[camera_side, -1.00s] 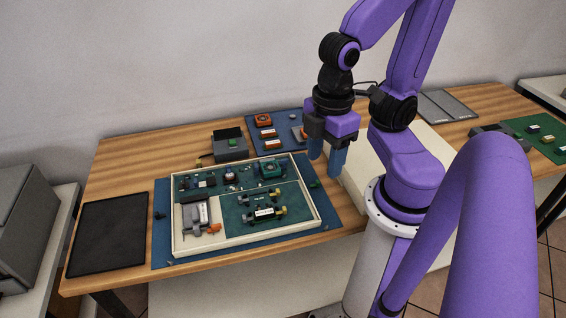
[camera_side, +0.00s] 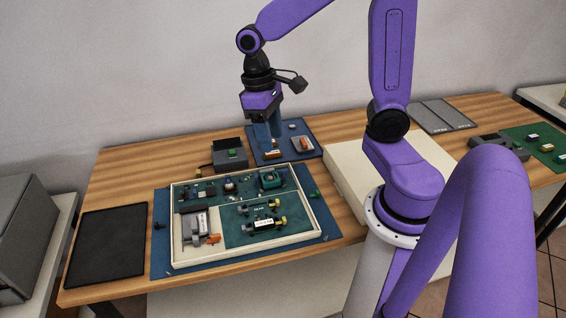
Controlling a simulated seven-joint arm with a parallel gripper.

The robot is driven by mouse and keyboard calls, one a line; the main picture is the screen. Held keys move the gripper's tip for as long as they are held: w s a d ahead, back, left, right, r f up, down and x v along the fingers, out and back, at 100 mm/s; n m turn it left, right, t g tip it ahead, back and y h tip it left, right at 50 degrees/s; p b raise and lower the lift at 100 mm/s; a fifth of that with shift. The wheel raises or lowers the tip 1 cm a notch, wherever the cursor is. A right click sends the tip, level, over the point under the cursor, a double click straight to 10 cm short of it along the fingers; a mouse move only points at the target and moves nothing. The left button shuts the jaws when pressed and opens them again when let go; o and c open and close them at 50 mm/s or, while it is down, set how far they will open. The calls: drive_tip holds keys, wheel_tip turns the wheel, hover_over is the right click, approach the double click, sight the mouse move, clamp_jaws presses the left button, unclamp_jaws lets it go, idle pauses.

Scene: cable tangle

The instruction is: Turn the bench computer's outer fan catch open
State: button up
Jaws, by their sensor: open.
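The bench computer (camera_side: 324,216) is a cream-rimmed tray with green boards, lying on a blue mat (camera_side: 330,228). A teal-framed fan (camera_side: 271,180) sits at its back right corner. The outer fan catch is too small to make out, so I cannot tell how it is turned. My gripper (camera_side: 270,143) points down with its blue fingers open, beyond the computer's back edge. It is over or in front of the small blue mat (camera_side: 312,128) at the back and partly hides the parts there. I see nothing held in it.
A grey box (camera_side: 229,156) with a green part stands just left of my gripper. A black mat (camera_side: 107,243) lies at the left. A cream panel (camera_side: 345,165) is at the right.

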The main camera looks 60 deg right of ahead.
drive_tip(key=w+d+f+m+g+y, duration=0.1)
drive_tip(key=w+d+f+m, duration=0.1)
drive_tip(key=w+d+m, duration=0.6)
drive_tip(key=m+y, duration=0.2)
drive_tip(key=m, duration=0.1)
approach(284, 174)
drive_tip(key=x, duration=0.6)
drive_tip(key=shift+d+f, duration=0.1)
drive_tip(key=shift+f, duration=0.15)
drive_tip(key=shift+c, duration=0.3)
clamp_jaws()
